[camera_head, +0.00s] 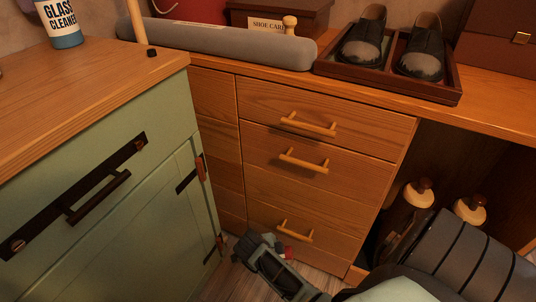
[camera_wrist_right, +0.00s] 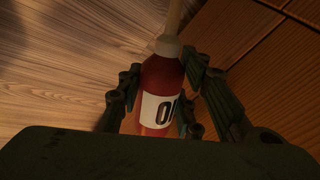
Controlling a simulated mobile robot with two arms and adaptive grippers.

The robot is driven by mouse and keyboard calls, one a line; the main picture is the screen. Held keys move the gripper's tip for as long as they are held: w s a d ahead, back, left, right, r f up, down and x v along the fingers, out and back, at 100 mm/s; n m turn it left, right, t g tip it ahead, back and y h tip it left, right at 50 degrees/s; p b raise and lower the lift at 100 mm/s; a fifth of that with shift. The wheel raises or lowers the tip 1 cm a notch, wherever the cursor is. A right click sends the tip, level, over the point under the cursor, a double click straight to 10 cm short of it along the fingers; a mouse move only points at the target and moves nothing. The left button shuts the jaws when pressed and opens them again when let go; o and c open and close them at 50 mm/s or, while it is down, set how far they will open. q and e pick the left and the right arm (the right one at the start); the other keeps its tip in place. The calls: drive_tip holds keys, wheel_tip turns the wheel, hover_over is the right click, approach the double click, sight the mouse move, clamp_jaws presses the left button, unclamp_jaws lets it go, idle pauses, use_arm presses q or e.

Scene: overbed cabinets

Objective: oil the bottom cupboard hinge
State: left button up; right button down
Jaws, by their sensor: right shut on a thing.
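The green cupboard (camera_head: 130,190) stands at the left. Its bottom hinge (camera_head: 219,244) is a dark strap with a reddish-brown knuckle low on the door's right edge. A similar upper hinge (camera_head: 201,168) sits above it. My right gripper (camera_head: 266,248) is low, just right of the bottom hinge and in front of the wooden drawers. In the right wrist view it is shut around a red oil bottle (camera_wrist_right: 163,78) with a white label and a pale nozzle. In the head view the bottle is mostly hidden, so I cannot tell where its tip points. My left gripper is not in view.
Wooden drawers (camera_head: 320,153) with bar handles stand right beside my gripper. An open bay at the right holds two wooden-topped bottles (camera_head: 419,192). A shoe tray (camera_head: 440,92) and a grey cushion (camera_head: 225,43) lie on top. A glass cleaner bottle (camera_head: 66,40) stands on the cupboard.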

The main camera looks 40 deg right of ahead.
drive_tip(key=shift+r+p, duration=0.25)
drive_tip(key=shift+p, duration=0.35)
drive_tip(key=w+a+b, duration=0.2)
drive_tip(key=w, duration=0.4)
drive_tip(key=shift+a+f, duration=0.2)
drive_tip(key=shift+a, duration=0.05)
drive_tip(key=shift+r+p, duration=0.1)
drive_tip(key=shift+p, duration=0.3)
drive_tip(key=shift+w+a+b, duration=0.3)
drive_tip(key=shift+w+b, duration=0.1)
drive_tip(key=shift+w, duration=0.4)
idle(0.4)
